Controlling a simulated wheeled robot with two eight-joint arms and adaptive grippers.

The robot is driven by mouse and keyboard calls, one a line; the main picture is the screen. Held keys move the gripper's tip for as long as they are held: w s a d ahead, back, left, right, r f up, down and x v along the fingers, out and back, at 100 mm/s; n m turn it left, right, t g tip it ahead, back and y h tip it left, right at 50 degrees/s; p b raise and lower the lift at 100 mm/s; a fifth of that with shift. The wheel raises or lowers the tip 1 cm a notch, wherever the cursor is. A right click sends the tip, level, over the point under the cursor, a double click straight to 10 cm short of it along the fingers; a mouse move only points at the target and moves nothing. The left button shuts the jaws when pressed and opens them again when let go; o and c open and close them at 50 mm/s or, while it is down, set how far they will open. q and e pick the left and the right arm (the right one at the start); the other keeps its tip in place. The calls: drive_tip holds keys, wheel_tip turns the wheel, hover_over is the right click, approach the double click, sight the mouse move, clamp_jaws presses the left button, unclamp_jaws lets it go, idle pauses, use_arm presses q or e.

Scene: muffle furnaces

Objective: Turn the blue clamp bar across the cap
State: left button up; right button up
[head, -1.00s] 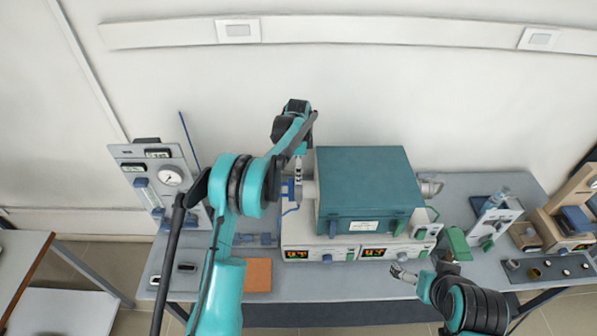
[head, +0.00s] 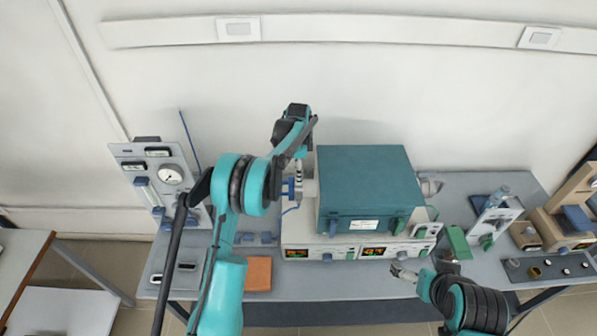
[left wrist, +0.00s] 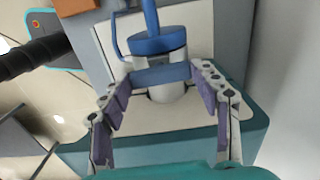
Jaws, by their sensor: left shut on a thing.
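The blue clamp bar (left wrist: 160,76) lies between the fingers of my left gripper (left wrist: 160,82) in the left wrist view, with one finger at each end. The gripper is shut on it. A round blue piece (left wrist: 158,43) with a blue stem sits just beyond the bar, and a pale cylinder (left wrist: 166,93) shows on its near side. I cannot tell which piece is the cap. In the head view my left gripper (head: 298,181) is at the left side of the teal furnace (head: 368,180), and the bar is too small to make out. My right gripper (head: 404,274) is near the bench front, its fingers too small to judge.
Controllers with lit displays (head: 330,252) sit below the furnace. A gauge panel (head: 160,182) stands left, and an orange-brown block (head: 258,273) lies front left. More instruments stand at the right. The bench front (head: 325,296) is largely clear.

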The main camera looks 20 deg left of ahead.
use_arm(q)
drive_tip(key=n+b, duration=0.2)
drive_tip(key=n, duration=0.2)
drive_tip(key=shift+f+b, duration=0.1)
drive_tip(key=shift+b, duration=0.2)
drive_tip(key=n+b, duration=0.1)
drive_tip(key=n, duration=0.3)
drive_tip(key=shift+n+b, duration=0.3)
drive_tip(key=shift+b, duration=0.1)
drive_tip(key=n+b, duration=0.1)
drive_tip(key=n, duration=0.3)
drive_tip(key=shift+n, duration=0.3)
drive_tip(key=shift+n+b, duration=0.5)
drive_tip(key=shift+n, duration=1.8)
drive_tip(key=o, duration=1.2)
drive_tip(key=shift+c, duration=0.2)
drive_tip(key=shift+r, duration=0.25)
